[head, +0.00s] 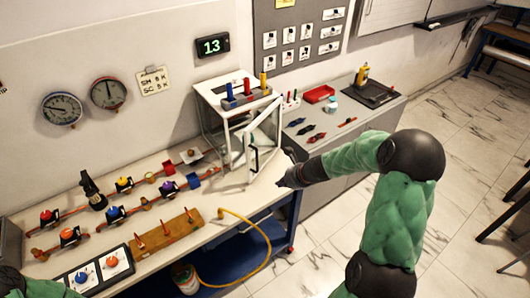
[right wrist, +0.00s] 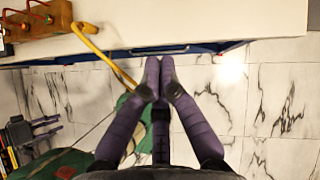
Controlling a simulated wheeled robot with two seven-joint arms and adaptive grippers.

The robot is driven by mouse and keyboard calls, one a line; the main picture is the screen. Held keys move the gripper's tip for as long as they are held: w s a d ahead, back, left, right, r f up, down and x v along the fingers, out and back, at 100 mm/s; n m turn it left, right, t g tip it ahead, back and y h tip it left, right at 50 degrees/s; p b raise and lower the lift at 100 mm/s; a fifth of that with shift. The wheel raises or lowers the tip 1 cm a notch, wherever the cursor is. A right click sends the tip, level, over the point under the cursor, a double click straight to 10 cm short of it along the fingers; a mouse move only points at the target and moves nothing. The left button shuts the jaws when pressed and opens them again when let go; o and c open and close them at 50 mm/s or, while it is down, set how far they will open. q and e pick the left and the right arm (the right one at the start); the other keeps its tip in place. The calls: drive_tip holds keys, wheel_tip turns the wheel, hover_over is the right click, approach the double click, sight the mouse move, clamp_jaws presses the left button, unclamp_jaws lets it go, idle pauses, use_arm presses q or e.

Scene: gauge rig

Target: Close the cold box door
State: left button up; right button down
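The cold box (head: 209,97) is a white-framed case with clear panes at the back of the bench. Its white-framed door (head: 279,122) stands open, swung out toward the bench's front edge. A dark and white handle (head: 254,158) shows low on the door. My right gripper (head: 283,183) is just right of and in front of the door's lower part; I cannot tell if it touches. In the right wrist view its purple fingers (right wrist: 159,75) meet at the tips with nothing between them, and the door does not show there. My left gripper is out of view.
Red, yellow and blue cylinders in a holder (head: 245,98) stand on the cold box. A wooden block with pegs (head: 166,235) and valve pipes lie left along the bench. A yellow hose (head: 262,232) hangs over the front edge. A grey cabinet (head: 340,110) stands to the right.

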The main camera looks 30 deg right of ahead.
wheel_tip(320, 180, up, 6)
drive_tip(key=d+m+t, duration=0.1)
drive_tip(key=d+m, duration=0.1)
drive_tip(key=d, duration=0.1)
drive_tip(key=b, duration=0.1)
approach(249, 161)
wheel_tip(249, 161, down, 5)
drive_tip(key=s+d, duration=0.2)
drive_tip(key=shift+w+a+m, duration=0.2)
drive_tip(key=shift+w+m, duration=0.1)
drive_tip(key=shift+w, duration=0.8)
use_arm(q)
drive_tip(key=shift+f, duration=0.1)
use_arm(e)
drive_tip(key=w+a+m+h, duration=0.1)
drive_tip(key=w+a, duration=0.1)
drive_tip(key=w+a+m+b, duration=0.1)
drive_tip(key=w, duration=0.1)
drive_tip(key=shift+a+f+t+h, duration=0.1)
drive_tip(key=shift+a+t+h, duration=0.25)
drive_tip(key=shift+t+h, duration=0.05)
use_arm(q)
drive_tip(key=shift+p, duration=0.4)
use_arm(e)
drive_tip(key=w+a+m+h, duration=0.2)
drive_tip(key=w+m, duration=0.1)
drive_tip(key=w, duration=0.3)
drive_tip(key=shift+a, duration=0.35)
